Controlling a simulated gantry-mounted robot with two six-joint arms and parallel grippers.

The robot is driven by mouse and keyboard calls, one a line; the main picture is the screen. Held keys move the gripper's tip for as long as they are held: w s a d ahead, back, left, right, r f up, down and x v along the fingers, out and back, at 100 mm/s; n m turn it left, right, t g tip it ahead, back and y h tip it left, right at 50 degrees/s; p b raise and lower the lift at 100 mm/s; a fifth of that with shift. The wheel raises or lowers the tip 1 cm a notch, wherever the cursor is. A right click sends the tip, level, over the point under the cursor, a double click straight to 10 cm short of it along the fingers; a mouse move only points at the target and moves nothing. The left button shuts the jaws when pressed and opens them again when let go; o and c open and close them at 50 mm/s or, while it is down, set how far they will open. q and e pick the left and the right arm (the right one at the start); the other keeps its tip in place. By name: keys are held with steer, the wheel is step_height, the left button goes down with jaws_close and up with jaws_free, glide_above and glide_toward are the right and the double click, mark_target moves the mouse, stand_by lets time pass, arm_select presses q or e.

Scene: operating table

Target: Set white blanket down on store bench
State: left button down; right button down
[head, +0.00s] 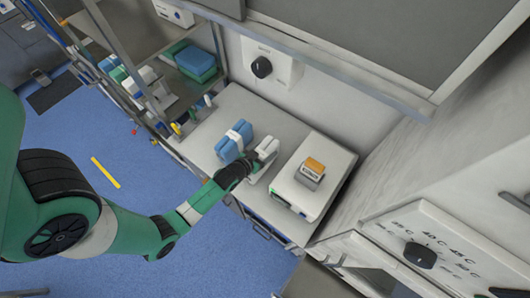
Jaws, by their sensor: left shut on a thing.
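My left gripper (252,163) is over the store bench (258,108), at the end of my green arm coming in from the left. It is shut on the white blanket (267,148), a small white bundle at its tip. The blanket is low over the bench top, between a blue bundle and a white box. I cannot tell whether it touches the bench. The gripper hides part of it. My right gripper is not in view.
The blue bundle with a white band (230,143) stands close left of the gripper. The white box (300,193) on the right carries a small orange and grey item (312,170). A rack with green and blue packs (195,62) stands at upper left. The bench is bare toward the wall.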

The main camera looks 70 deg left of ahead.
arm_select(q)
steer(key=shift+f, duration=0.45)
steer(key=shift+f, duration=0.2)
jaws_free()
steer(key=shift+r, duration=0.2)
steer(key=shift+s+d+r, duration=0.15)
steer(key=shift+s+d, duration=0.05)
steer(key=shift+s, duration=0.05)
steer(key=p+v, duration=0.1)
steer(key=v, duration=1)
steer(key=shift+s+d+r+p, duration=0.1)
steer(key=shift+s+d+p, duration=0.05)
steer(key=shift+p, duration=0.2)
